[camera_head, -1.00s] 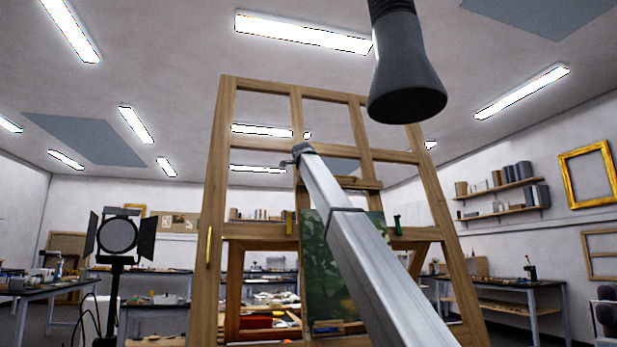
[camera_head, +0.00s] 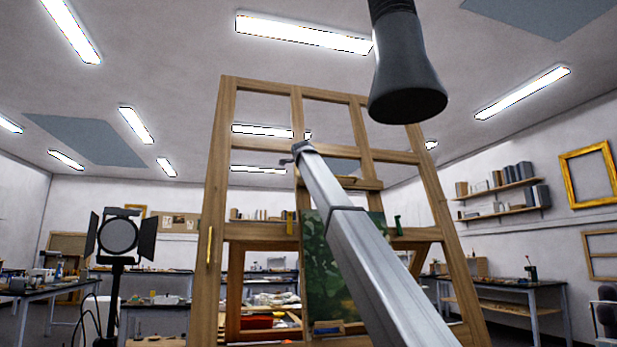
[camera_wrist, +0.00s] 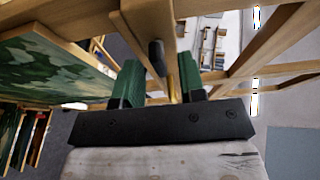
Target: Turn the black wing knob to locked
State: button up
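The black wing knob (camera_wrist: 157,56) shows in the wrist view as a dark, rounded, upright piece by a wooden bar of the easel (camera_wrist: 150,22). My gripper (camera_wrist: 159,70) has two green fingers on a black plate. They stand wide apart, one on each side of the knob, with visible gaps. I cannot tell how deep the knob sits between them, or its locked position. A brass-coloured rod (camera_wrist: 172,80) lies just right of the knob. In the head view the wooden easel (camera_head: 216,180) stands upright; my arm covers part of it, and I cannot make out the knob there.
A green painting (camera_head: 325,270) rests on the easel; it also shows at left in the wrist view (camera_wrist: 45,65). Easel bars surround my gripper closely. A studio lamp (camera_head: 118,236) stands at left. A dark lamp-like cone (camera_head: 405,75) hangs at upper right. Workbenches (camera_head: 520,284) line the walls.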

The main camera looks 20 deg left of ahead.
jog(key=v, duration=0.9)
jog(key=shift+s, duration=0.3)
